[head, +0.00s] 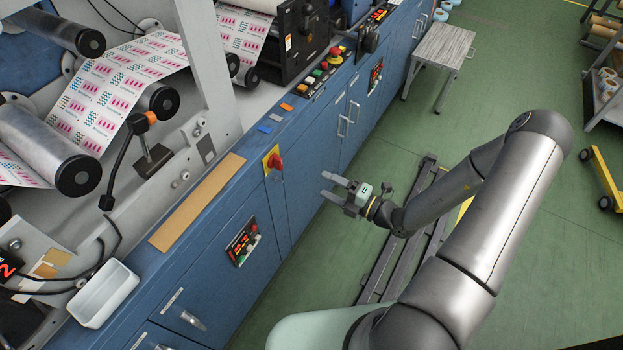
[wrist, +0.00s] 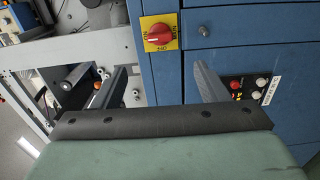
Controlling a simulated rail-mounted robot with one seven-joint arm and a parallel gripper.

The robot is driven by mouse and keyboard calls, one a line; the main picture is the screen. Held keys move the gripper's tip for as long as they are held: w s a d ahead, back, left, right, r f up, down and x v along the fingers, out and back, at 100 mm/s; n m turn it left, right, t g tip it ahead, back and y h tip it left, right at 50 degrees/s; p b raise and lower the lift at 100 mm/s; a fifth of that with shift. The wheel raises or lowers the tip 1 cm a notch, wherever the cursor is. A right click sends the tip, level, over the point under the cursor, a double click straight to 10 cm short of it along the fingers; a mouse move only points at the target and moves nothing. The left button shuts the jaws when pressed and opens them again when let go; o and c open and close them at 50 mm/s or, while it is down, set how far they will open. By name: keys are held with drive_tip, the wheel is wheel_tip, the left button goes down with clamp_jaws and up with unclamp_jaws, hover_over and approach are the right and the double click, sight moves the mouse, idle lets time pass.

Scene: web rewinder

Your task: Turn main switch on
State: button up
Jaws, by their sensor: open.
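The main switch (head: 273,161) is a red rotary knob on a yellow plate, set on the blue cabinet front near its top edge. In the wrist view the red knob (wrist: 159,35) sits upper middle on its yellow plate, beyond the fingertips.
A control panel (head: 243,242) with a red display and buttons is on the cabinet below left of the switch. Cabinet doors with handles (head: 348,118) lie further right. A small table (head: 442,48) stands at the back.

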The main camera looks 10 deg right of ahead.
drive_tip(key=v, duration=0.2)
drive_tip(key=shift+s+d, duration=0.2)
idle(0.4)
drive_tip(key=s+a+r+n+g+h, duration=0.1)
drive_tip(key=s+a+r+n+g, duration=0.2)
drive_tip(key=s+r+n+g, duration=0.55)
drive_tip(key=s+a+r+n+g+h, duration=0.1)
drive_tip(key=s+a+n+g+h, duration=0.3)
drive_tip(key=n, duration=1)
drive_tip(key=s+d+r+n+t+h, duration=0.1)
drive_tip(key=d+r+n+h, duration=0.3)
drive_tip(key=n, duration=0.6)
drive_tip(key=s+d+r+n+t+h, duration=0.1)
drive_tip(key=s+d+r+n+h, duration=0.3)
drive_tip(key=r+n, duration=0.3)
drive_tip(key=n+h, duration=0.1)
drive_tip(key=n, duration=0.3)
drive_tip(key=shift+s, duration=0.3)
drive_tip(key=shift+r+n, duration=0.15)
drive_tip(key=shift+n, duration=0.1)
